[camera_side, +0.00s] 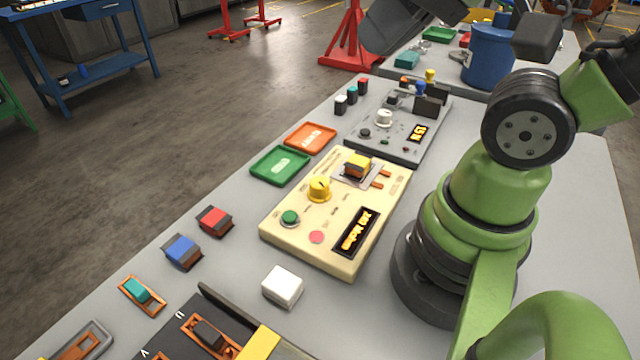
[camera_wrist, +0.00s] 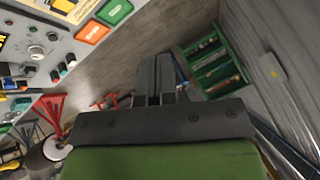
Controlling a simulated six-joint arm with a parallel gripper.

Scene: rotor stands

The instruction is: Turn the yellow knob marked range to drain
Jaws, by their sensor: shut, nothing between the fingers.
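Small dark marks surround the knob, but range and drain cannot be read. My gripper (camera_wrist: 157,78) shows in the wrist view, its dark fingers shut together with nothing between them. It points over the floor, away from the panel and not touching the knob. A corner of the cream panel (camera_wrist: 72,8) shows at the top left of the wrist view; I cannot make out the knob there.
A grey panel (camera_side: 375,147) with a white knob (camera_side: 384,118) stands behind the cream one. Green (camera_side: 280,165) and orange (camera_side: 311,138) trays lie to its left. A white block (camera_side: 283,287) and red (camera_side: 215,221) and blue (camera_side: 182,251) blocks lie in front.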

